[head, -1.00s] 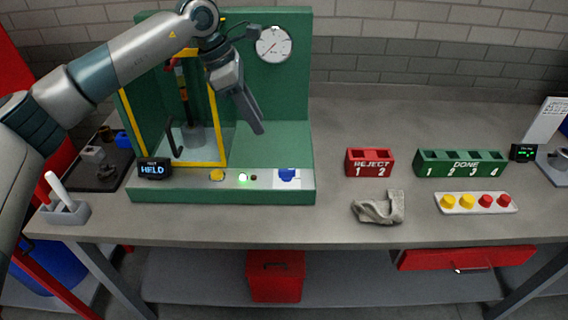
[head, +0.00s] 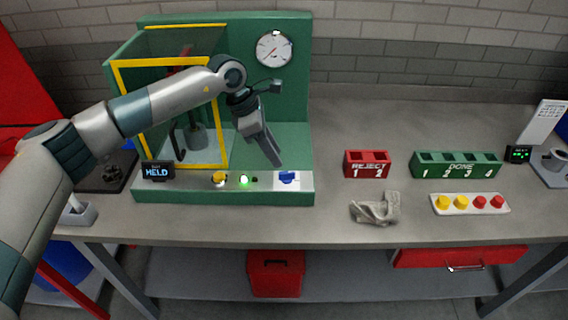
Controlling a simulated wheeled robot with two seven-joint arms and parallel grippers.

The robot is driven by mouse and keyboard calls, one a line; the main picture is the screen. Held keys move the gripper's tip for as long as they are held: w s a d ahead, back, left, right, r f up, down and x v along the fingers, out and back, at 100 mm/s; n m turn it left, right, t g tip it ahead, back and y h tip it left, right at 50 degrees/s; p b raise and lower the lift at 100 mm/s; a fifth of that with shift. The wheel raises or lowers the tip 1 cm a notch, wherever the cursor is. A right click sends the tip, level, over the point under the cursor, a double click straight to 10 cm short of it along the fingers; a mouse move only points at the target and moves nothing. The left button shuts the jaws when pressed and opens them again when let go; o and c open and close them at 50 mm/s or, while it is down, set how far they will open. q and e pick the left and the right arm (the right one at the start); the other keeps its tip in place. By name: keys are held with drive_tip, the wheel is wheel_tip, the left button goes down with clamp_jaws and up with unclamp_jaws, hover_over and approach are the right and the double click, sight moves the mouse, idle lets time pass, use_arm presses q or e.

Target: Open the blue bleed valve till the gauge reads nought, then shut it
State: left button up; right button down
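The blue bleed valve (head: 287,178) sits on a white plate at the right end of the green press's front panel. My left gripper (head: 278,163) points down just above and slightly left of the valve, apart from it. Its fingers overlap in this view, so I cannot tell if they are open. The round white gauge (head: 274,49) is on the green back wall. It has a red needle, but its reading is too small to make out. The display (head: 157,171) reads HELD. My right gripper is not in view.
The yellow-framed guard (head: 168,62) stands left of my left gripper. A yellow button (head: 219,179) and lit green lamp (head: 244,180) are on the panel. The red REJECT rack (head: 367,164), green DONE rack (head: 456,165), grey cloth (head: 375,208) and capped-parts tray (head: 470,204) lie to the right.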

sight(286, 172)
use_arm(q)
drive_tip(key=p+x, duration=0.2)
drive_tip(key=x, duration=0.3)
drive_tip(key=shift+d+f, duration=0.1)
drive_tip(key=shift+f, duration=0.15)
drive_tip(key=shift+x, duration=0.95)
drive_tip(key=shift+c, duration=0.6)
clamp_jaws()
